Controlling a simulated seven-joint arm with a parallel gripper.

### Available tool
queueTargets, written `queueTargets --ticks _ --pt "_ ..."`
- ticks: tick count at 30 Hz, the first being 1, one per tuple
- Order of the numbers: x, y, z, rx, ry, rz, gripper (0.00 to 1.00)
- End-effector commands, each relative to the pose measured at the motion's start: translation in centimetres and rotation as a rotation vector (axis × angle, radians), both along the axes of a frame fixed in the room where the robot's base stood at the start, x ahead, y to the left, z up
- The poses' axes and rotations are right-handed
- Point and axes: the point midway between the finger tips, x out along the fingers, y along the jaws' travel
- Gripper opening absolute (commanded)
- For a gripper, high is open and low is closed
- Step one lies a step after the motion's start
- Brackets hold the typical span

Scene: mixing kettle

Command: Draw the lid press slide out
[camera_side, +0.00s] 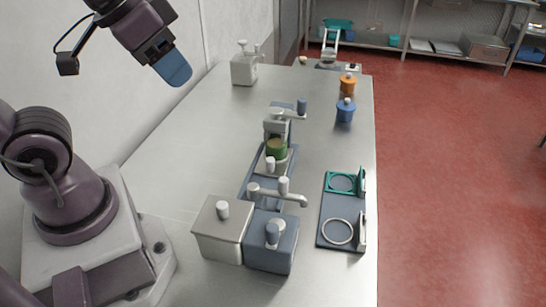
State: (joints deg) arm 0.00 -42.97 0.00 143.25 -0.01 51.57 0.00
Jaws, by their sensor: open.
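A press-like device stands mid-table on a long blue-grey base (252,185). I take it to be the lid press, with a grey upright frame and a side lever ending in a dark blue knob (302,104). A green round piece (277,149) sits inside the frame. A white-knobbed part (270,164) stands in front of it and may be the slide's handle; I cannot tell how far out the slide is. My gripper (174,70), with blue fingers, is raised at the upper left, well away from the press. It is open and appears empty.
In front of the press stand a white box (216,232) and a blue box (271,250) with knobs. A dark rack (330,211) with rings lies to the right. Orange (348,83) and blue (345,112) pots and a white canister (243,68) stand farther back. The left tabletop is clear.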

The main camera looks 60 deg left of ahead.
Motion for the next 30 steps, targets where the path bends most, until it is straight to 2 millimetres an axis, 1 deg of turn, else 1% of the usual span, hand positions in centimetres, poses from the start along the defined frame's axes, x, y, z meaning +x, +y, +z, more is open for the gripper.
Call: queueTargets --ticks 5,6,7,11,14,17,20,21,23,24,26,27,30 --pt "0.0 0.0 0.0 0.000 0.000 0.000 0.43" --pt "0.0 0.0 0.0 0.000 0.000 0.000 0.49" --pt "0.0 0.0 0.0 0.000 0.002 0.000 0.49" --pt "0.3 0.0 -1.2 -0.002 0.061 0.000 0.49" --pt "1.1 0.2 -3.1 -0.012 0.163 0.008 0.49" --pt "2.6 0.5 -5.6 -0.029 0.256 0.030 0.49" --pt "4.6 0.9 -8.4 -0.045 0.314 0.065 0.49" --pt "5.4 1.2 -9.6 -0.049 0.330 0.081 0.49" --pt "6.6 1.6 -11.5 -0.054 0.348 0.109 0.49" --pt "7.3 1.9 -12.8 -0.055 0.357 0.127 0.49" --pt "8.5 2.4 -14.8 -0.052 0.362 0.158 0.49" --pt "9.2 2.8 -16.2 -0.049 0.360 0.179 0.49" --pt "10.8 3.9 -19.1 -0.037 0.336 0.228 0.49"
